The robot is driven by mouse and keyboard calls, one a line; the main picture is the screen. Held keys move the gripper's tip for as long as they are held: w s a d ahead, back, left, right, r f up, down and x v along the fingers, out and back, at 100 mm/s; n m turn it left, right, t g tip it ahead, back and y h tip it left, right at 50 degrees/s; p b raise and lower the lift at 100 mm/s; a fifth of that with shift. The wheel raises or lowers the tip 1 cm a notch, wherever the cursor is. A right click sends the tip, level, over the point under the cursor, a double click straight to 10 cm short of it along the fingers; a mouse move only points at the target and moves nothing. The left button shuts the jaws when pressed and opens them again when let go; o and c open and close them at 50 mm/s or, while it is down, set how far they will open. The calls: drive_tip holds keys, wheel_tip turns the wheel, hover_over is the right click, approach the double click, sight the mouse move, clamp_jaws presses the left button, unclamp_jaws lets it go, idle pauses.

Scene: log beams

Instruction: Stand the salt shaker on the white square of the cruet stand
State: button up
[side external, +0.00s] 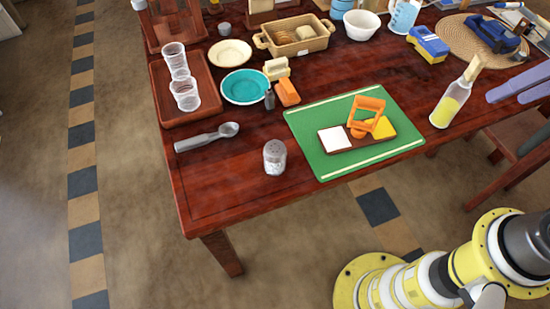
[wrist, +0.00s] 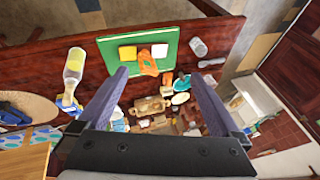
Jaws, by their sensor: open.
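The salt shaker (side external: 274,157), clear with a grey top, stands upright on the dark red table, left of the green mat (side external: 300,122). In the wrist view the shaker (wrist: 198,47) shows near the top. The cruet stand (side external: 357,141) is a brown base on the mat with an orange handle (side external: 367,104), a bare white square (side external: 334,139) at its left and a yellow square (side external: 383,127) at its right. The white square also shows in the wrist view (wrist: 160,50). My gripper (side external: 505,98) is open and empty above the table's right side, away from the shaker and stand.
A bottle of yellow liquid (side external: 452,100) stands between my gripper and the mat. A grey scoop (side external: 207,137) lies left of the shaker. Behind are a teal plate (side external: 245,87), an orange block (side external: 287,92) and a tray with clear cups (side external: 162,90). The table around the shaker is clear.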

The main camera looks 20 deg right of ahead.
drive_tip(key=w+a+m+g+y, duration=0.3)
drive_tip(key=w+a+y, duration=0.2)
drive_tip(key=a, duration=0.6)
drive_tip(key=m+t+y, duration=0.2)
drive_tip(key=m+y, duration=0.8)
drive_tip(key=m, duration=0.6)
hover_over(276, 148)
drive_tip(key=shift+n, duration=0.3)
wheel_tip(276, 148, down, 31)
drive_tip(key=shift+r, duration=0.15)
wheel_tip(276, 148, down, 4)
drive_tip(key=shift+w+a, duration=0.15)
drive_tip(key=shift+a, duration=0.95)
drive_tip(key=shift+w+a, duration=0.1)
drive_tip(key=shift+a, duration=0.3)
